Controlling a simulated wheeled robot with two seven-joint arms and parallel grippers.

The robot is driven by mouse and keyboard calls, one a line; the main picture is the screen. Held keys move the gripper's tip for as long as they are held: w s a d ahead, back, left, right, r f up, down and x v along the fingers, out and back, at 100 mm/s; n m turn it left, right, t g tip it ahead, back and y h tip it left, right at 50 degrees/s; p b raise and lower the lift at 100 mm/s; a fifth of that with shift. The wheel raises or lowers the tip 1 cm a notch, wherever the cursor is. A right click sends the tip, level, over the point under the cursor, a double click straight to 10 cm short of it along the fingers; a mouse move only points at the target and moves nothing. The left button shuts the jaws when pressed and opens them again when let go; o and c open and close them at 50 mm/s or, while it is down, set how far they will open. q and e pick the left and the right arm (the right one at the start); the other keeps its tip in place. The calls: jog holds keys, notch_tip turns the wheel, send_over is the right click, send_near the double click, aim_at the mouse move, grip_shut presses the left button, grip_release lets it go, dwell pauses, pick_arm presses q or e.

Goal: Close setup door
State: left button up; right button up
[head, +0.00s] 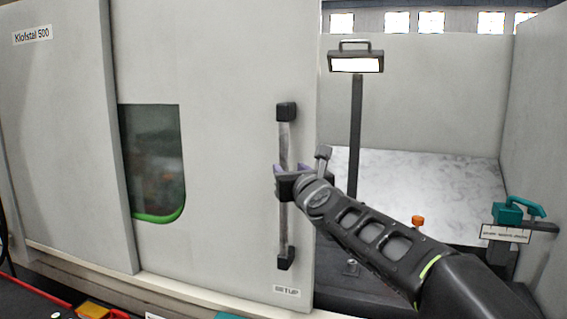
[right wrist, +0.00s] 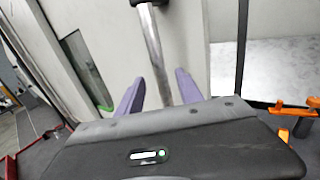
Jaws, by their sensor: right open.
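The setup door (head: 226,130) is a large pale grey sliding panel with a dark window and a "SETUP" label low on its right side. Its right edge borders an open bay. A vertical metal handle (head: 284,230) with black end mounts stands near that edge. My right gripper (head: 280,170) is at the middle of the handle. In the right wrist view, the handle (right wrist: 153,45) runs between the two purple fingers of my right gripper (right wrist: 160,90), which are apart, with gaps beside the bar. My left gripper is in neither view.
A lamp (head: 356,62) on a dark post stands in the open bay right of the door. A pale marbled surface (head: 420,185) lies behind it. A teal clamp-like part (head: 510,210) and an orange knob (head: 418,220) are at the right.

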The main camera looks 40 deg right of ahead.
aim_at(285, 165)
jog(key=p+x, duration=0.2)
jog(key=x, duration=0.4)
jog(key=shift+w+p, duration=0.1)
jog(key=shift+p, duration=0.2)
grip_shut()
dwell(1.1)
